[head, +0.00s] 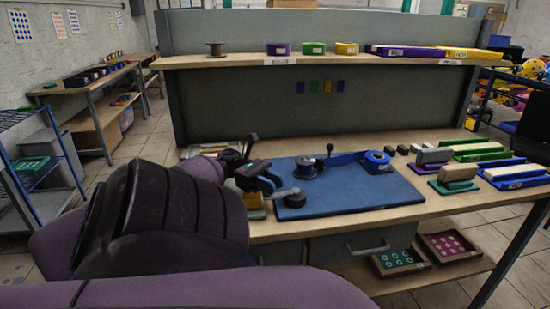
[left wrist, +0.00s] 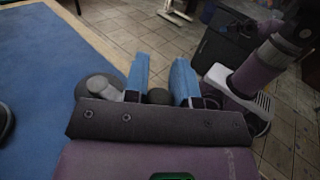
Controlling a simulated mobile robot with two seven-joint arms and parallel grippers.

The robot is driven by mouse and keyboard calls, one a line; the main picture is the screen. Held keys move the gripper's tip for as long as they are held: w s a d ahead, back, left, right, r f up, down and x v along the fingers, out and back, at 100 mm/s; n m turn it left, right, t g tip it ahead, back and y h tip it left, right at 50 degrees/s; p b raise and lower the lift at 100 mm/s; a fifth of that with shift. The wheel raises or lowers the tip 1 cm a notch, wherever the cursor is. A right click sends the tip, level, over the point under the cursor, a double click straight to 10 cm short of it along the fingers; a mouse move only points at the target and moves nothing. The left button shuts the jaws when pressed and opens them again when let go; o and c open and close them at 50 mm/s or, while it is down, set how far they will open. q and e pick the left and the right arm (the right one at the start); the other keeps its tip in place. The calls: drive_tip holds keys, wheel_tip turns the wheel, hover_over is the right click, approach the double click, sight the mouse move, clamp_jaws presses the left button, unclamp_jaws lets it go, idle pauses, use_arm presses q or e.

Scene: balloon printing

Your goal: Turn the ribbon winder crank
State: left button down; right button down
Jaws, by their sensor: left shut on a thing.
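The ribbon winder has a dark spool (head: 306,168) on the blue mat (head: 350,199), with a thin rod and a dark knob (head: 329,147) above it. A blue ribbon runs from it to a blue roll (head: 377,161). A dark disc (head: 292,197) sits at the mat's near left corner. My left gripper (head: 268,182) is beside this disc. In the left wrist view its blue fingers (left wrist: 160,84) are on either side of a small dark round knob (left wrist: 157,96), shut on it. A grey rounded part (left wrist: 101,88) lies left of the fingers. Whether that knob belongs to the crank is unclear.
Stamp-like blocks (head: 456,173) and coloured boxes (head: 514,174) stand at the bench's right. A shelf (head: 220,62) above holds ribbon rolls (head: 313,48) and long boxes. Trays (head: 398,261) lie below the bench. The mat's front right is clear.

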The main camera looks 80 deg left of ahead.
use_arm(q)
drive_tip(key=shift+a, duration=0.15)
use_arm(e)
drive_tip(key=shift+w+a+r, duration=0.1)
drive_tip(key=shift+w+a, duration=0.2)
drive_tip(key=shift+w, duration=0.05)
use_arm(q)
drive_tip(key=c, duration=0.9)
unclamp_jaws()
drive_tip(key=shift+c, duration=0.2)
use_arm(e)
drive_tip(key=shift+s+f, duration=0.3)
drive_tip(key=shift+s, duration=0.05)
drive_tip(key=shift+s, duration=0.1)
